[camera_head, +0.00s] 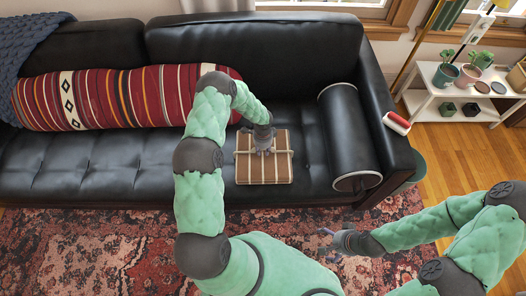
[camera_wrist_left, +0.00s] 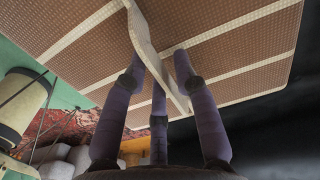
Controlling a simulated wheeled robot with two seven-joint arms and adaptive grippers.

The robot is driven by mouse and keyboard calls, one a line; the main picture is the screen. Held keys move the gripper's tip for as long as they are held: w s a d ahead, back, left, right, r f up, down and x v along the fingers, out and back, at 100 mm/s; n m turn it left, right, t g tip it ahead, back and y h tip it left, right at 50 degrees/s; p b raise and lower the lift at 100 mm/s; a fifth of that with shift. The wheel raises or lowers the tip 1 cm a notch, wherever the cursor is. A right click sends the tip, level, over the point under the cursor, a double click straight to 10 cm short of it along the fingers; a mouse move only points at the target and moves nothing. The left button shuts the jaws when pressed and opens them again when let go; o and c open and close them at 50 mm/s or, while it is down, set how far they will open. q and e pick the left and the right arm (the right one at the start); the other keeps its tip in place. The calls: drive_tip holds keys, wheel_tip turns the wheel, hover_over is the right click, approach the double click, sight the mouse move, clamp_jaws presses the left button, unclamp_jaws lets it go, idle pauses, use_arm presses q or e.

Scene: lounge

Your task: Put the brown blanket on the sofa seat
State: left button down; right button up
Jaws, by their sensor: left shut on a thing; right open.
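The brown blanket (camera_head: 264,177) is a flat, folded square with cream stripes. It is at the sofa seat (camera_head: 311,145), between the striped red roll and the black bolster; I cannot tell whether it rests on the seat or is just above it. My left gripper (camera_head: 264,148) is over its middle, shut on it. In the left wrist view, the purple fingers (camera_wrist_left: 160,92) close around a cream band on the blanket (camera_wrist_left: 230,50). My right gripper (camera_head: 326,241) is open and empty over the rug, in front of the sofa.
A striped red roll (camera_head: 120,97) lies along the left of the sofa. A blue knitted throw (camera_head: 25,45) hangs at the far left. A white shelf with plants (camera_head: 455,103) is at the right. The patterned rug (camera_head: 110,250) is clear.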

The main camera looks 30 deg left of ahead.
use_arm(q)
drive_tip(key=c, duration=1)
unclamp_jaws()
wheel_tip(320, 180, up, 12)
drive_tip(key=p, duration=0.5)
drive_tip(key=s+d+f+n+h, duration=0.1)
drive_tip(key=s+d+n+h, duration=0.15)
drive_tip(key=s+d, duration=0.4)
drive_tip(key=s+d+f+n+h, duration=0.1)
drive_tip(key=s+d+f+n, duration=0.15)
drive_tip(key=d, duration=0.65)
drive_tip(key=s+d+n, duration=0.2)
drive_tip(key=s+n, duration=0.1)
drive_tip(key=s, duration=0.2)
drive_tip(key=s+d+r+n, duration=0.1)
drive_tip(key=s+d+n, duration=0.1)
drive_tip(key=s+n, duration=0.1)
drive_tip(key=s+d+r+n, duration=0.1)
drive_tip(key=s+d+n, duration=0.1)
drive_tip(key=s, duration=0.4)
drive_tip(key=shift+s+d+r+n+h, duration=0.25)
drive_tip(key=shift+s+d+n, duration=0.15)
drive_tip(key=shift+n, duration=0.1)
